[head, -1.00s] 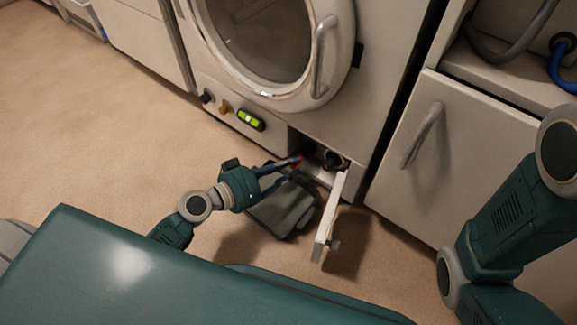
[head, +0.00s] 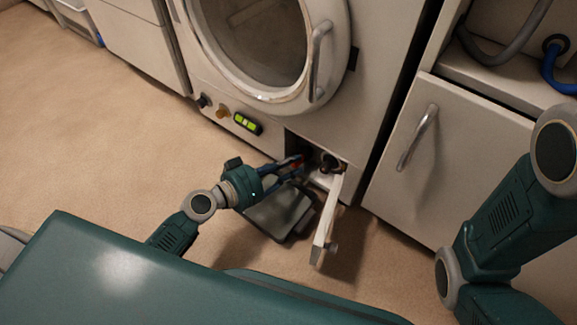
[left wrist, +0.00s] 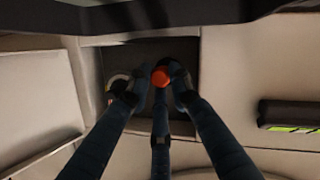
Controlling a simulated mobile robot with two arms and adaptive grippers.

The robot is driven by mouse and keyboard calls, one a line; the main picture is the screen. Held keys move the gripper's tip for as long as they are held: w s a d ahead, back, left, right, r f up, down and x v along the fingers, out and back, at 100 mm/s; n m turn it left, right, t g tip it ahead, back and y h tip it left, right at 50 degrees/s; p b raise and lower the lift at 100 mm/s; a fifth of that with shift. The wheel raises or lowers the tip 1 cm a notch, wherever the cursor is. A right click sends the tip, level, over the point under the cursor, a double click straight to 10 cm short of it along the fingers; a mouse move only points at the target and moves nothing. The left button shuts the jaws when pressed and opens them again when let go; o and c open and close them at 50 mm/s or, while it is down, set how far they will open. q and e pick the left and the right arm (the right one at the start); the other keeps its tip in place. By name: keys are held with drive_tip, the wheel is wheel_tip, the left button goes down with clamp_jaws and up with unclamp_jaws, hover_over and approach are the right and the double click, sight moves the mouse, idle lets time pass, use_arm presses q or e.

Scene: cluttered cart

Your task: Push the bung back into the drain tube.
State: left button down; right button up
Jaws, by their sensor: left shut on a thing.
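My left gripper (head: 290,168) reaches into the open compartment low on the front of the machine. In the left wrist view its fingers (left wrist: 160,95) are shut around an orange-red bung (left wrist: 160,77), whose round end faces the camera. In the head view only a small bit of red shows between the fingers. The drain tube cannot be made out clearly; the fingers and the dark compartment (left wrist: 150,52) hide that area. I cannot tell whether the bung touches the tube. My right gripper is out of the head view; only its arm shows.
The compartment's white flap (head: 327,220) hangs open just right of my left gripper. A round dark fitting (head: 328,162) sits inside, behind the flap. A grey shallow tray (head: 280,215) lies on the floor below. The cabinet (head: 440,170) stands to the right. Floor at left is clear.

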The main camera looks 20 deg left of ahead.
use_arm(q)
drive_tip(key=shift+w+d, duration=0.15)
drive_tip(key=shift+w, duration=0.25)
idle(0.5)
drive_tip(key=c, duration=1.5)
unclamp_jaws()
drive_tip(key=v, duration=1.2)
drive_tip(key=shift+s, duration=0.1)
